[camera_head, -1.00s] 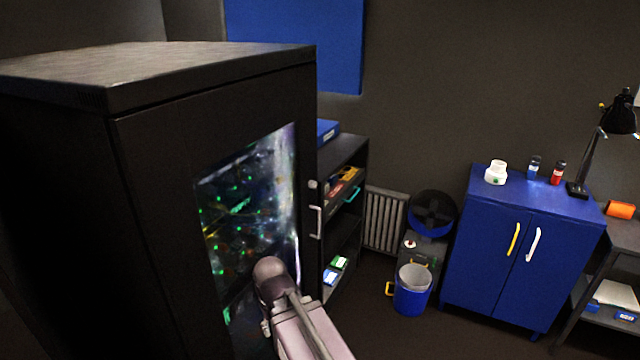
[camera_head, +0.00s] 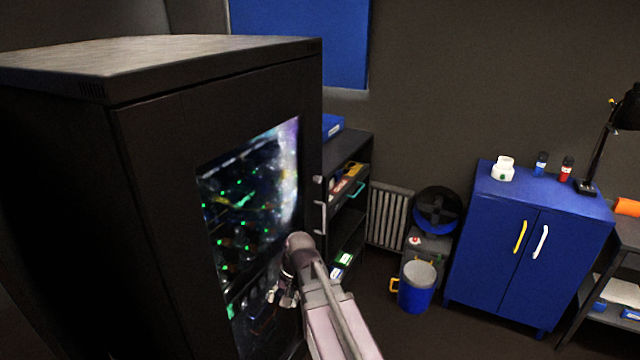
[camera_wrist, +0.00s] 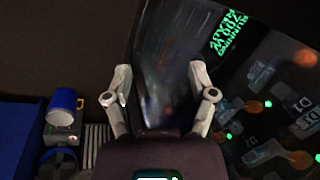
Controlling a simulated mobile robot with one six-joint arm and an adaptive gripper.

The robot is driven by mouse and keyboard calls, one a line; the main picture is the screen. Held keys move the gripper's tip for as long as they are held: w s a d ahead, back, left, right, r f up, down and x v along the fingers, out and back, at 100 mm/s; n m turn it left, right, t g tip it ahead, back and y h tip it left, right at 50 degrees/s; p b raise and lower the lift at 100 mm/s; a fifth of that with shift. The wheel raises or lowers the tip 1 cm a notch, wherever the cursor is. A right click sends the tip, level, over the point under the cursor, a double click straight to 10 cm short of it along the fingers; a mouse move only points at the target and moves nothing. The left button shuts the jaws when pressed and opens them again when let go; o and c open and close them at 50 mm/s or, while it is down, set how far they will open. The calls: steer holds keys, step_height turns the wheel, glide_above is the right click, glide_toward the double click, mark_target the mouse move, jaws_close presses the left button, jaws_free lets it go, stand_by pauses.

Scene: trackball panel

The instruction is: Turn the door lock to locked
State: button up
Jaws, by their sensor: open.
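The black rack cabinet (camera_head: 150,150) has a door with a glass window (camera_head: 245,195) showing green lights behind it. A small light knob (camera_head: 318,180), which looks like the door lock, is on the door's right edge above a pale vertical handle (camera_head: 320,217). Its turn position is too small to read. My gripper (camera_head: 281,294) is in front of the lower window, below and left of the handle. In the wrist view my gripper (camera_wrist: 160,82) has its fingers spread, with nothing between them but dark glass. The lock does not show there.
An open shelf unit (camera_head: 350,145) stands right of the rack.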

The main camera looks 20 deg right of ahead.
steer(key=w+d+r+m+t+y+b, duration=0.1)
steer(key=w+d+m+y, duration=0.15)
steer(key=w, duration=0.25)
steer(key=w+d+m+t+y, duration=0.1)
steer(key=w+d+m, duration=0.2)
steer(key=w+m, duration=0.15)
steer(key=m+t+y+b, duration=0.45)
steer(key=m+t, duration=0.65)
steer(key=m, duration=0.9)
glide_toward(321, 180)
steer(key=v, duration=0.4)
steer(key=shift+s+a+f+p, duration=0.1)
steer(key=shift+s+p, duration=0.05)
steer(key=shift+p, duration=0.3)
steer(key=shift+a+n, duration=0.15)
steer(key=shift+n, duration=0.15)
steer(key=x, duration=1.3)
steer(key=shift+w+a, duration=0.15)
steer(key=shift+w, duration=0.25)
jaws_close()
